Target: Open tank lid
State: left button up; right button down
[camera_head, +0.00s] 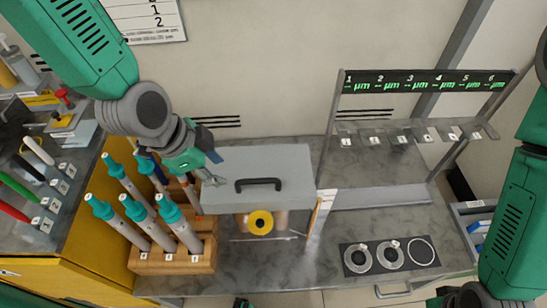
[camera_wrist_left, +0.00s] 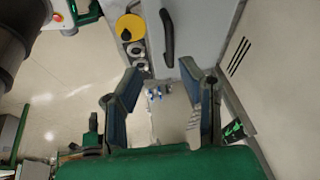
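The tank lid (camera_head: 285,163) is a grey panel with a black bar handle (camera_head: 258,184), at the middle of the counter in the head view. In the left wrist view the lid (camera_wrist_left: 203,25) and its handle (camera_wrist_left: 167,30) are at the top. The lid looks shut, with no gap visible. My left gripper (camera_head: 215,172) is at the lid's left edge, to the left of the handle. In the left wrist view its two fingers (camera_wrist_left: 160,90) are spread apart with nothing between them. Part of my right arm shows at the right; its gripper is not visible.
A wooden rack (camera_head: 172,258) with several teal-capped rods stands just below my left gripper. A yellow disc (camera_head: 260,222) is in front of the tank. A numbered stand (camera_head: 425,83) and a black plate with round seats (camera_head: 390,256) are to the right.

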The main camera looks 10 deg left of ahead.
pick_arm(q)
notch_tip(320, 180, up, 2)
jog(key=w+d+m, duration=0.1)
jog(key=d+m, duration=0.1)
send_near(252, 180)
jog(key=f, duration=0.2)
jog(key=x, duration=0.3)
jog(key=d+b+x, duration=0.1)
jog(key=x, duration=0.3)
jog(key=shift+w+d, duration=0.15)
jog(key=shift+w, duration=0.1)
jog(key=shift+a+f, duration=0.1)
jog(key=shift+a, duration=0.35)
jog(key=c, duration=0.6)
jog(key=shift+d, duration=0.15)
grip_shut()
